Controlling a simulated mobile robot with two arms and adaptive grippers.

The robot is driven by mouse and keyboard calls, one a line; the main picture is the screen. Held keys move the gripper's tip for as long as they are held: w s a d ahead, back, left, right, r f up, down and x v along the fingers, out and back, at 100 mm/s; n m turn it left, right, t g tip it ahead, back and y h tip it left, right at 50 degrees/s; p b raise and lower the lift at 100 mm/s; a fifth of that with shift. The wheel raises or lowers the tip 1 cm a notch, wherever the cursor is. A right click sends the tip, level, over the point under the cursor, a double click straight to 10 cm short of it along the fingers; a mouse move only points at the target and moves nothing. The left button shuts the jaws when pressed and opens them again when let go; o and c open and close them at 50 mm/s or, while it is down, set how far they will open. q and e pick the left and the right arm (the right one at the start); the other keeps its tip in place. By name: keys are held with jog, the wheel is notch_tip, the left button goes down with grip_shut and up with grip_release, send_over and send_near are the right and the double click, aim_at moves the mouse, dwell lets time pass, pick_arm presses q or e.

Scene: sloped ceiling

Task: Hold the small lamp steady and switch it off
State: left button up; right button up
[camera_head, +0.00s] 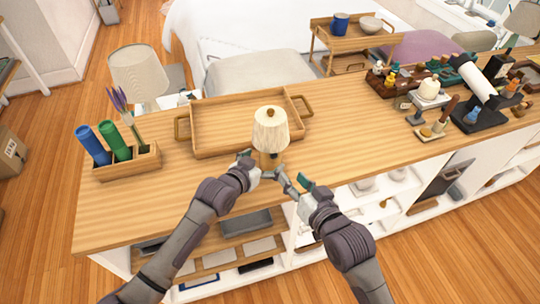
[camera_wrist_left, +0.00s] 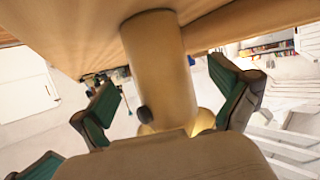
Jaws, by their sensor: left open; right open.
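The small lamp (camera_head: 270,131) stands upright near the front edge of the wooden counter, with a pale pleated shade and a wooden knob on top. In the left wrist view its tan cylindrical body (camera_wrist_left: 160,70) rises between my left fingers, with a small dark knob (camera_wrist_left: 144,114) on its side. My left gripper (camera_head: 262,166) is open around the lamp body; the wrist view shows gaps at both fingers (camera_wrist_left: 167,100). My right gripper (camera_head: 295,185) is open and empty, low and to the right of the lamp, by the counter's front edge. I cannot tell whether the lamp is lit.
A wooden tray (camera_head: 205,150) lies just behind the lamp. A wooden holder (camera_head: 122,168) with blue and green cylinders stands at the left. Several small items, including a black stand (camera_head: 478,118), crowd the right end. The counter (camera_head: 345,145) right of the lamp is clear.

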aim_at(271, 156)
pick_arm(q)
jog(key=shift+x, duration=1.95)
jog(key=shift+c, duration=0.3)
jog(key=c, duration=1.3)
jog(key=shift+c, duration=1.1)
pick_arm(e)
jog(key=shift+c, duration=0.4)
grip_shut()
